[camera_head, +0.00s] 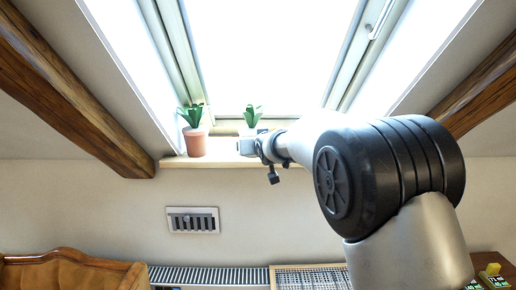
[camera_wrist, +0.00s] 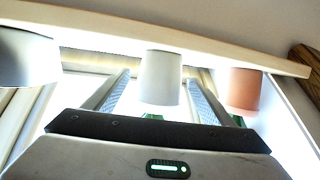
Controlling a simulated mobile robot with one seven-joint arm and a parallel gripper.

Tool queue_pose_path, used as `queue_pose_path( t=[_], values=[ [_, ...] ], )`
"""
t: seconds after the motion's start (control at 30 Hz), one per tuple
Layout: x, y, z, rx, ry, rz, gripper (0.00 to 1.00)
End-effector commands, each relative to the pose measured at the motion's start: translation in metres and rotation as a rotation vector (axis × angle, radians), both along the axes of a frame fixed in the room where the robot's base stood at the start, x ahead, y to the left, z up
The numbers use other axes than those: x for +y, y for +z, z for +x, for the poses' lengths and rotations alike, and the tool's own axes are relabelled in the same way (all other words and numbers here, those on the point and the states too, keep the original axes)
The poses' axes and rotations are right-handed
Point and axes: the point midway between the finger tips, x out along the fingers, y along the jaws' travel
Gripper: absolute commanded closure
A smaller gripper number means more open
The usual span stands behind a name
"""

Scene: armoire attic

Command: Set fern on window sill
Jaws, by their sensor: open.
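A potted green plant (camera_head: 252,116) stands at the window sill (camera_head: 172,163). Its pot is largely hidden by my gripper in the head view. In the wrist view, which is upside down, a white pot (camera_wrist: 160,80) with green leaves is between my gripper's (camera_wrist: 158,92) two fingers. Its base appears to be at the sill, with no clear gap. My gripper is open around the pot. A second plant in a terracotta pot (camera_head: 196,143) stands upright on the sill to the left; that pot (camera_wrist: 244,90) is outside the fingers in the wrist view.
A white rounded object (camera_wrist: 24,60) is at the left of the wrist view, on the far side from the terracotta pot. A wooden beam (camera_head: 75,100) slopes down to the sill's left end. A radiator (camera_head: 208,276) and brown wooden furniture (camera_head: 65,272) are below.

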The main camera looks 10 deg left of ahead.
Motion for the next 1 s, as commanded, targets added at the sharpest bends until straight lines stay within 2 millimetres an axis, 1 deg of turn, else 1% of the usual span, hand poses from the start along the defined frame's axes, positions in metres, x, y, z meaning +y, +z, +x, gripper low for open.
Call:
queue_pose_path(
  t=[0.03, 0.1, 0.2, 0.3, 0.4, 0.5, 0.67, 0.73, 0.77, 0.83, 0.87, 0.9, 0.97, 1.0],
  values=[
    [-0.005, 0.003, -0.012, -0.002, 0.001, 0.002, 0.23],
    [-0.011, 0.007, -0.025, -0.003, 0.001, 0.003, 0.23],
    [-0.019, 0.013, -0.043, -0.002, 0.002, 0.003, 0.23],
    [-0.026, 0.019, -0.056, -0.002, 0.001, 0.002, 0.23],
    [-0.031, 0.022, -0.065, -0.001, 0.001, 0.002, 0.23],
    [-0.033, 0.023, -0.07, 0.0, 0.001, 0.002, 0.23],
    [-0.034, 0.024, -0.071, 0.0, 0.001, 0.002, 0.23],
    [-0.04, 0.026, -0.072, 0.005, -0.007, 0.0, 0.23],
    [-0.047, 0.027, -0.074, 0.013, -0.015, -0.002, 0.23],
    [-0.074, 0.03, -0.084, 0.045, -0.045, -0.013, 0.23],
    [-0.09, 0.03, -0.091, 0.067, -0.064, -0.02, 0.23],
    [-0.115, 0.031, -0.105, 0.103, -0.092, -0.03, 0.23],
    [-0.158, 0.028, -0.133, 0.17, -0.141, -0.048, 0.23],
    [-0.187, 0.023, -0.156, 0.222, -0.174, -0.062, 0.23]
  ],
)
